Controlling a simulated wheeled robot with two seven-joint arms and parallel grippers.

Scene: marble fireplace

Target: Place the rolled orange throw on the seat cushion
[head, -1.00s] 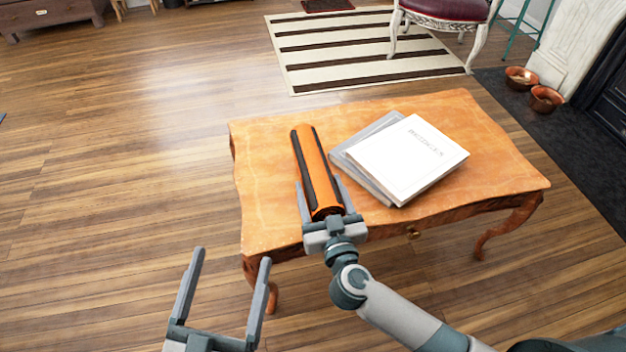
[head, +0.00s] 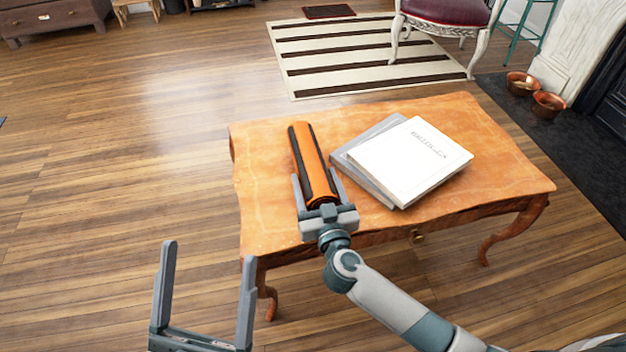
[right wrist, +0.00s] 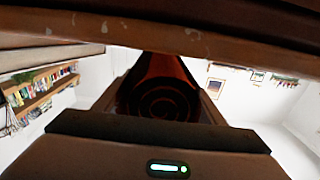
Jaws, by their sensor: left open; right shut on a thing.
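The rolled orange throw (head: 314,158), orange with dark stripes, lies lengthwise over the left part of the wooden table. My right gripper (head: 316,175) is shut on its near end, one finger along each side. I cannot tell whether the throw touches the tabletop or is slightly above it. In the right wrist view the throw's spiral end (right wrist: 160,102) shows dark and close. My left gripper (head: 208,253) is open and empty, in front of the table's left side. A chair's dark red seat cushion (head: 446,9) shows at the top, partly cut off.
The orange-brown table (head: 265,215) also bears a white book (head: 415,165) on a grey one, right of the throw. A striped rug (head: 365,60) lies beyond. Copper bowls (head: 548,104) sit by the fireplace at right. Floor at left is clear.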

